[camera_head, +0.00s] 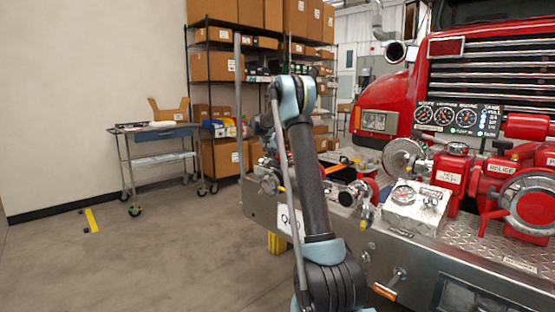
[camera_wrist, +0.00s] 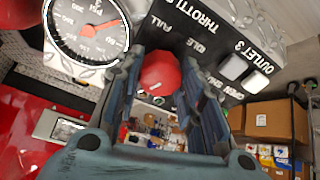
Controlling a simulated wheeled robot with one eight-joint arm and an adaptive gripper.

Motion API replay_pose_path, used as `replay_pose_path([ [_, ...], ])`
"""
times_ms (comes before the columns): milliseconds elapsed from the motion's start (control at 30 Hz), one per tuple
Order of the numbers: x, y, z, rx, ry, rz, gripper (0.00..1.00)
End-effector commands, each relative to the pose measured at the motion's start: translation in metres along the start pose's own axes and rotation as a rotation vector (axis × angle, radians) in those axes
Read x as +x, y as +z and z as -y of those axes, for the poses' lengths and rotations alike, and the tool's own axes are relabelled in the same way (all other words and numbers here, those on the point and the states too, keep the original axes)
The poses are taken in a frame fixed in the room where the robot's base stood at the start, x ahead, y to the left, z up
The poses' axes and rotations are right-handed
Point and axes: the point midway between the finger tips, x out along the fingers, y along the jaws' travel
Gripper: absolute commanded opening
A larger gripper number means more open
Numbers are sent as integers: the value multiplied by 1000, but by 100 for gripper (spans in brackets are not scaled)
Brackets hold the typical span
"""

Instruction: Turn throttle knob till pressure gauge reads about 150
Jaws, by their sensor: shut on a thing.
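The throttle knob (camera_wrist: 160,75) is a round red knob on a black panel marked THROTTLE, IDLE and FULL in the wrist view. My gripper (camera_wrist: 161,68) is shut on it, one dark finger on either side. The pressure gauge (camera_wrist: 88,32), marked PSI, is at the upper left, partly cut off by the frame and the left finger. In the head view my arm hides the gripper and knob.
The OUTLET 3 panel part (camera_wrist: 250,65) has white rectangular pieces beside the right finger. In the head view, a red fire truck (camera_head: 395,95) and chrome bumper deck (camera_head: 500,262) with red valves stand right. A cart (camera_head: 157,135) and shelving (camera_head: 222,62) stand behind; the left floor is clear.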

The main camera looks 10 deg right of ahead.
Motion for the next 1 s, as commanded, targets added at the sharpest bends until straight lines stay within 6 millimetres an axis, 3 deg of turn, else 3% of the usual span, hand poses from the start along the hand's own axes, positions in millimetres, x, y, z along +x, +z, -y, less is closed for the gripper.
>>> replay_pose_path([
  [400,0,0,1,233,31,-11,11],
  [1000,0,-1,1,286,39,-14,11],
])
